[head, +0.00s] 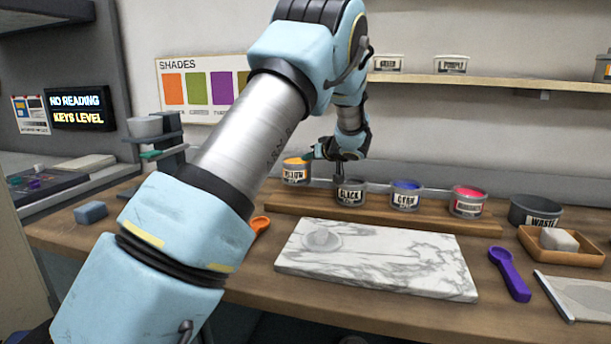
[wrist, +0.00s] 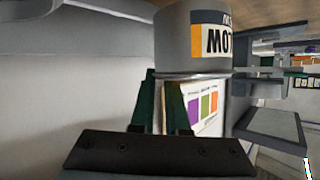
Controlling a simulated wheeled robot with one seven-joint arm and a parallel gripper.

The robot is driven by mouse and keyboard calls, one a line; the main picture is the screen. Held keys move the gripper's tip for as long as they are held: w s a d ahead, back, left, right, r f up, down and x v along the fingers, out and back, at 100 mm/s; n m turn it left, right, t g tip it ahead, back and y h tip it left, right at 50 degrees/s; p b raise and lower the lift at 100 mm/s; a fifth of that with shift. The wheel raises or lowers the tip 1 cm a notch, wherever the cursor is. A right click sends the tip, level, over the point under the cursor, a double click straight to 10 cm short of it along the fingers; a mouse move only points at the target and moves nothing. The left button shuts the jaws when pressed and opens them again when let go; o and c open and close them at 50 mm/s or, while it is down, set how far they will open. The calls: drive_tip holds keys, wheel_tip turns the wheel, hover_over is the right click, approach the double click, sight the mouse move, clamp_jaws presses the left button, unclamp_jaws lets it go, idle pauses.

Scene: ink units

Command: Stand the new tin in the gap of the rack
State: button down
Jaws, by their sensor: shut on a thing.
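The new tin (head: 296,173) is grey with a yellow top, and its label seems to read YELLOW. My gripper (head: 308,156) is shut on it from the right side. In the wrist view the tin (wrist: 190,55) fills the upper middle, label upside down, beyond the dark green fingers (wrist: 161,82). The wooden rack (head: 375,219) holds a black tin (head: 350,194), a blue-topped tin (head: 406,195) and a magenta-topped tin (head: 468,202). The gap is left of the black tin. The held tin appears upright and slightly above that end; its exact clearance cannot be told.
A marble slab (head: 400,265) lies in front of the rack. An orange scoop (head: 259,226) and a purple scoop (head: 510,275) flank it. A waste tub (head: 533,212) and a wooden tray (head: 535,248) stand at right. A blue block (head: 90,212) lies at left.

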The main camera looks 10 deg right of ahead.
drive_tip(key=shift+f, duration=2.2)
drive_tip(key=shift+f, duration=0.1)
drive_tip(key=c, duration=0.9)
unclamp_jaws()
drive_tip(key=shift+s+d, duration=0.1)
